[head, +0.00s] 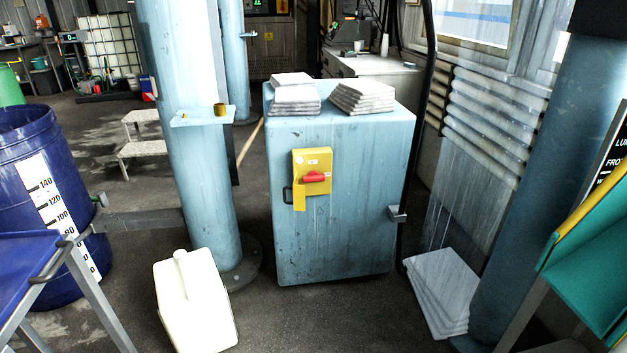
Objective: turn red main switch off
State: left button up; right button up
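The red main switch (314,177) is a red handle lying roughly horizontal on a yellow plate (313,160). The plate is fixed to the front of a light blue cabinet (330,235) in the middle of the head view. A yellow tag or flap hangs at the plate's lower left, next to a small dark handle (287,195). The switch is in plain sight with nothing in front of it. Neither of my grippers shows in the head view.
Stacks of white sacks (362,97) lie on the cabinet. A blue column (195,150) stands left of it, with a white canister (195,300) on the floor in front. A blue barrel (60,160) is at left. More sacks (440,290) lie at right. The floor before the cabinet is clear.

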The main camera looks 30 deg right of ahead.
aim_at(312, 175)
jog(key=z, duration=0.15)
jog(key=i, duration=0.85)
jog(key=z, duration=0.25)
